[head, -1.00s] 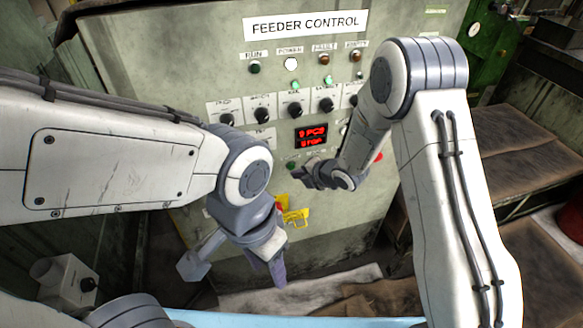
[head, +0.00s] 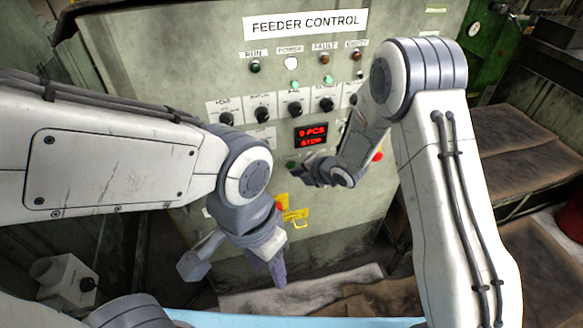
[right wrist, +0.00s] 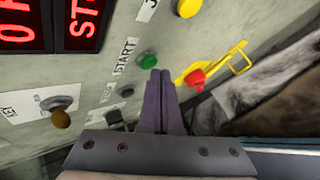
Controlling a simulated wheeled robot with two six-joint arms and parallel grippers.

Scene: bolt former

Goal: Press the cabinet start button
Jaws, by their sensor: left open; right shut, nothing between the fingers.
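The feeder control cabinet (head: 190,80) stands in front of me. Its green start button (right wrist: 147,61), labelled START, is in the right wrist view; it shows small in the head view (head: 291,164), beside my right fingertips. My right gripper (right wrist: 160,76) is shut and empty; it also shows in the head view (head: 300,172). Its fingertips look close to the button, just below and right of it in the wrist view; I cannot tell whether they touch. My left gripper (head: 234,266) is open and empty, pointing down in front of the lower cabinet.
The red display (head: 311,135) shows 9 PCS, with a line like STOP under it. A yellow button (right wrist: 189,8), a red knob (right wrist: 194,77) on a yellow bracket (right wrist: 220,62), and a black switch (right wrist: 126,92) are near the start button. Brown-topped boxes (head: 515,145) stand at right.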

